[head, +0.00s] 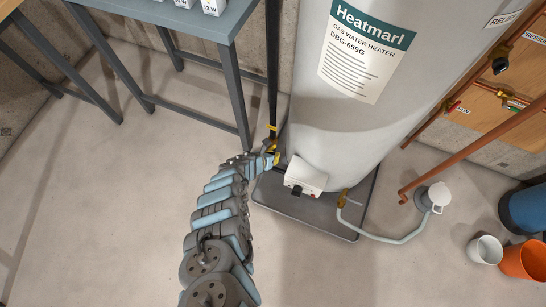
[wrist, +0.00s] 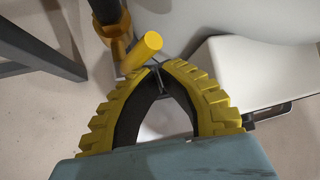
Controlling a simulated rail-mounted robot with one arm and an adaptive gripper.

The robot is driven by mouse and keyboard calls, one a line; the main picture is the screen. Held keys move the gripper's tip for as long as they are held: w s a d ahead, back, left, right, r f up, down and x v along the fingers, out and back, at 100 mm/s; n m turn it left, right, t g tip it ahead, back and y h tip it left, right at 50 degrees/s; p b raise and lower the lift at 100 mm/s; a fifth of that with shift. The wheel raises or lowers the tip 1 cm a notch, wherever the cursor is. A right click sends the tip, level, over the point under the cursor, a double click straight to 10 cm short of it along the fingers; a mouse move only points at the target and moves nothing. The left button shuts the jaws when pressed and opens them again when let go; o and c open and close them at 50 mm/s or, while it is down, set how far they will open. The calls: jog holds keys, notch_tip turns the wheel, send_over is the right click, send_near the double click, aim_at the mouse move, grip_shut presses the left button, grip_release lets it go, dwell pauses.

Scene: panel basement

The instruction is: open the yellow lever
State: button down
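The yellow lever (wrist: 141,54) shows in the wrist view as a short, smooth, slanted bar beside a brass fitting (wrist: 115,40) on a dark pipe. It lies just beyond and left of the fingertips, not between them; I cannot tell whether they touch. My gripper (wrist: 161,68) has yellow ribbed fingers with dark inner pads, bowed apart in the middle with the tips nearly together. It appears shut and empty. In the head view, my gripper (head: 270,153) is low beside the water heater, close to the yellow on the dark pipe (head: 272,127); the lever is small and unclear there.
The large grey water heater (head: 330,125) stands on a dark tray (head: 338,228), with a white control box (head: 306,177) close right of my gripper. A blue-grey table (head: 190,22) with dark legs stands left. Buckets (head: 524,260) are far right. The left floor is clear.

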jog(key=shift+w+a+r+b, duration=0.3)
jog(key=shift+a+r+b, duration=0.1)
jog(key=shift+a+b, duration=0.15)
jog(key=shift+w+a+r+h+b, duration=0.15)
jog(key=shift+a+h+b, duration=0.2)
jog(key=shift+h+b, duration=0.25)
dwell(0.3)
jog(key=s+d+p, duration=0.3)
jog(key=s+a, duration=0.3)
jog(key=a, duration=0.5)
jog(key=shift+a, duration=0.25)
jog(key=shift+s, duration=0.1)
dwell(0.4)
